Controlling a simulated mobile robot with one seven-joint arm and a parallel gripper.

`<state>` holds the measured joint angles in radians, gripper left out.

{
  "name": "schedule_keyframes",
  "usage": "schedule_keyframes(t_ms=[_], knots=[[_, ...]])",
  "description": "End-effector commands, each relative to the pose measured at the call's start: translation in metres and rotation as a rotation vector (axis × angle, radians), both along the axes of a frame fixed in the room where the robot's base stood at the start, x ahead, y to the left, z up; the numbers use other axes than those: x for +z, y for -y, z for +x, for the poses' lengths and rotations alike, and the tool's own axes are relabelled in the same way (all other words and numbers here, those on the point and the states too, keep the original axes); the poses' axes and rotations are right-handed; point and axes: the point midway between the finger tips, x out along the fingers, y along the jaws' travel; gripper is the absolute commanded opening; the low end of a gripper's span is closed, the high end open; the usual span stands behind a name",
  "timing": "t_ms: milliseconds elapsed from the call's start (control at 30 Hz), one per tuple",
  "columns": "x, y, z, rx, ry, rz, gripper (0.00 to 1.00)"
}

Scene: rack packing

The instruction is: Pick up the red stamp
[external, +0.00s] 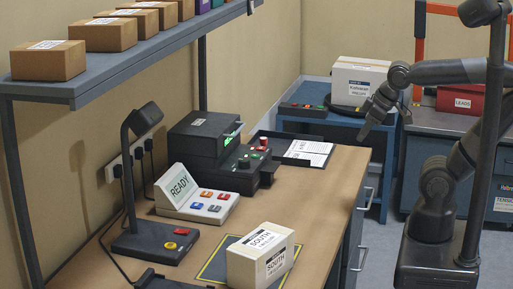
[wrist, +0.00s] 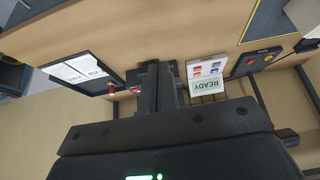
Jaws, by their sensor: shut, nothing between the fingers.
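A small red-topped thing that looks like the red stamp (external: 264,142) stands on the desk between the dark printer and the paper tray. In the wrist view the red stamp (wrist: 111,87) shows left of my fingers, near the tray's edge. My gripper (external: 363,136) is above the desk's right edge in the external view, well right of the stamp and apart from it. In the wrist view my gripper (wrist: 158,88) has its fingers together with nothing between them, and they partly hide the printer area.
The dark printer (external: 205,140), the READY panel (external: 185,195) and a lamp (external: 142,150) stand left of the stamp. The tray with papers (external: 302,153) lies to its right. A white SOUTH box (external: 255,262) is in front. The desk's right side (external: 315,205) is clear.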

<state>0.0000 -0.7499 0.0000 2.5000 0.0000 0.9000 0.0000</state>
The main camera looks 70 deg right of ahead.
Motion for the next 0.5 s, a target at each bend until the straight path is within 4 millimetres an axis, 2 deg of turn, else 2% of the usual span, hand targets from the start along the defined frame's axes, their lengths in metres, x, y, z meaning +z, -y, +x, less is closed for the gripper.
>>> schedule_keyframes(t_ms=[67, 500], knots=[[0.0, 0.0, 0.0, 0.0, 0.0, 0.0, 0.07], [0.0, 0.0, 0.0, 0.0, 0.0, 0.0, 0.43]])
